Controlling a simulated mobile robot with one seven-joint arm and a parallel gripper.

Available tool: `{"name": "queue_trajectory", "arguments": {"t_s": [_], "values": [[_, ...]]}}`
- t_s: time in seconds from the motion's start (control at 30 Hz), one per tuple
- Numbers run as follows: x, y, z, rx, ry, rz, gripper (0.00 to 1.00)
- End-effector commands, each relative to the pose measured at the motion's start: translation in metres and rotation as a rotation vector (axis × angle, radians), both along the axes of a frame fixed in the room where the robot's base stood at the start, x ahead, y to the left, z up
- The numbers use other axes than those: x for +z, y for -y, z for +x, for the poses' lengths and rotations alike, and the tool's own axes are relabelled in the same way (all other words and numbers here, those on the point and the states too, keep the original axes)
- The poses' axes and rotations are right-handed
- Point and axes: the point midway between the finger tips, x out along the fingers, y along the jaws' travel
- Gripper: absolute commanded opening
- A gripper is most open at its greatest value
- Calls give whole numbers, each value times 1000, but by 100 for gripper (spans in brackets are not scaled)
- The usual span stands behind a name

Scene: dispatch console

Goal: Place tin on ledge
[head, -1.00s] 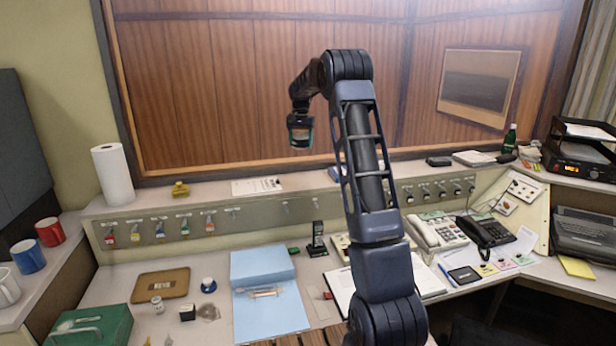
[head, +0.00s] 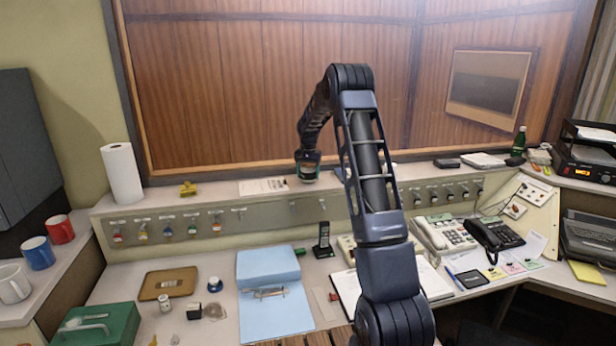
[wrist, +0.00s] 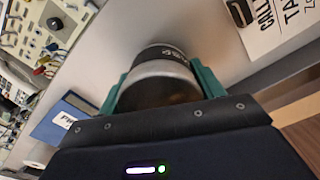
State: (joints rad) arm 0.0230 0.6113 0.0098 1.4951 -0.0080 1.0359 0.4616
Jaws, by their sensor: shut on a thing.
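My gripper (head: 308,165) is over the back ledge (head: 215,191), right of a white paper. It is shut on the tin, which shows in the wrist view as a dark cylinder (wrist: 162,88) with pale lettering and a silvery rim, held between two green fingers. In the head view the tin is small and mostly covered by the gripper. It is low, at or just above the ledge top; I cannot tell whether it touches. The pale ledge surface (wrist: 205,35) lies beyond the tin in the wrist view.
A lettered paper (head: 263,186) lies left of the gripper; a blue labelled item (wrist: 62,118) shows in the wrist view. A yellow object (head: 187,188) and paper roll (head: 122,174) stand farther left. Key hooks line the panel below. The ledge between yellow object and paper is clear.

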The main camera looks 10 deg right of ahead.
Motion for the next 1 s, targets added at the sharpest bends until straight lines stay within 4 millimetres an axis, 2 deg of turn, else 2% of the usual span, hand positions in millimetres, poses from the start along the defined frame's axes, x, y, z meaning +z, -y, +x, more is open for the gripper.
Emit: {"name": "queue_trajectory", "arguments": {"t_s": [0.1, 0.47, 0.5, 0.57, 0.87, 1.0], "values": [[-9, 0, 0, 0, 0, 0, 36], [-12, 0, 0, 0, 0, 0, 36], [-12, 0, 0, 0, 0, 0, 74], [-12, 0, 0, 0, 0, 0, 86], [-11, 0, 0, 0, 1, 0, 88], [-3, 0, 0, 0, 2, 0, 88]]}}
